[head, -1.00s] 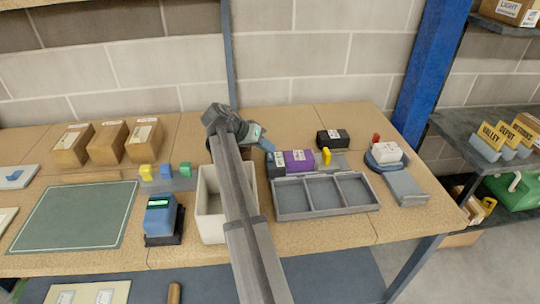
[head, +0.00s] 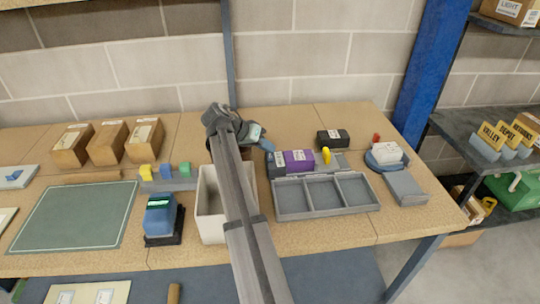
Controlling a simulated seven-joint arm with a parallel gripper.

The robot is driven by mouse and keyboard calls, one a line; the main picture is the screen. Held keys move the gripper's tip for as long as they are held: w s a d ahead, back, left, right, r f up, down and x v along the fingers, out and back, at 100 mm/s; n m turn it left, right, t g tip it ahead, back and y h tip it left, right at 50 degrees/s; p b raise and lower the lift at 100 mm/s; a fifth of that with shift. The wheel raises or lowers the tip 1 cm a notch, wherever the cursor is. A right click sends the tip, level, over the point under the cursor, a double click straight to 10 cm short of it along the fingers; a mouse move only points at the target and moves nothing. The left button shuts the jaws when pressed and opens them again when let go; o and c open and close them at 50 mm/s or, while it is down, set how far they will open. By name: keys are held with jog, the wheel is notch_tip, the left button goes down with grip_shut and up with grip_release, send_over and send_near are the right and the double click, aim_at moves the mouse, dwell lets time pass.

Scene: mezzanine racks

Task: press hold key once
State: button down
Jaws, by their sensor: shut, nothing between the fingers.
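A grey strip (head: 182,184) on the bench, left of my arm, carries a yellow block (head: 147,173), a blue block (head: 166,171) and a green block (head: 184,169) in a row, which look like keys. No label reading "hold" can be made out, so I cannot tell which is the hold key. My gripper (head: 266,146) is at the end of my arm, over the back middle of the bench, well right of this strip. It is shut and empty; it is small here and partly confused with the wrist.
A cream bin (head: 207,222) stands partly behind my arm. A blue device with a small screen (head: 160,215) is left of it. A grey divided tray (head: 292,197), purple box (head: 298,160) and black box (head: 333,139) lie to the right. Cardboard boxes (head: 108,143) stand at the back left.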

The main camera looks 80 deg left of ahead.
jog(key=shift+d+f, duration=0.45)
jog(key=shift+f, duration=0.1)
jog(key=shift+a+r, duration=0.2)
jog(key=shift+r, duration=1.15)
jog(key=shift+a+r, duration=0.15)
jog(key=shift+r, duration=1.15)
